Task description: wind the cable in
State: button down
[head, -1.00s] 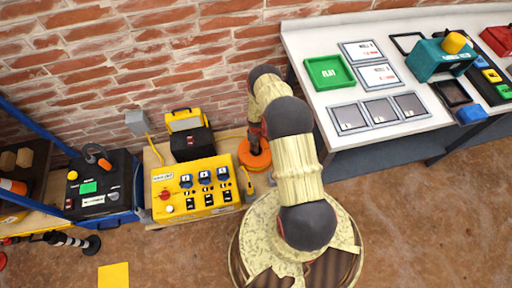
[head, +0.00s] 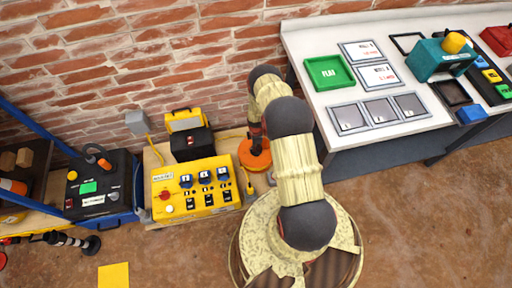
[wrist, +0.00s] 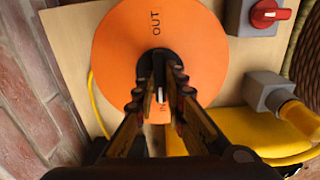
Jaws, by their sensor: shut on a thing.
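The orange cable reel (wrist: 110,60) fills the middle of the wrist view, with "OUT" printed on its face and another word partly hidden below. In the head view the orange reel (head: 254,160) sits on the wooden board beside the yellow box, partly behind my arm. My gripper (wrist: 160,88) is over the reel's dark centre and is shut on a small part there, which looks like the reel's crank or knob; the fingers hide most of it. The yellow cable (wrist: 100,105) shows at the reel's lower left edge, and a thick yellow piece lies below the reel.
A grey box with a red switch (wrist: 268,14) and a grey socket with a yellow plug (wrist: 270,92) stand right of the reel. The brick wall is close at left. The yellow switch box (head: 195,188) stands left of the reel; a white bench (head: 350,130) stands at right.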

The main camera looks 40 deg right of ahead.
jog(key=shift+n, duration=0.3)
jog(key=c, duration=1.9)
grip_release()
jog(key=shift+o, duration=0.3)
notch_tip(320, 180, up, 12)
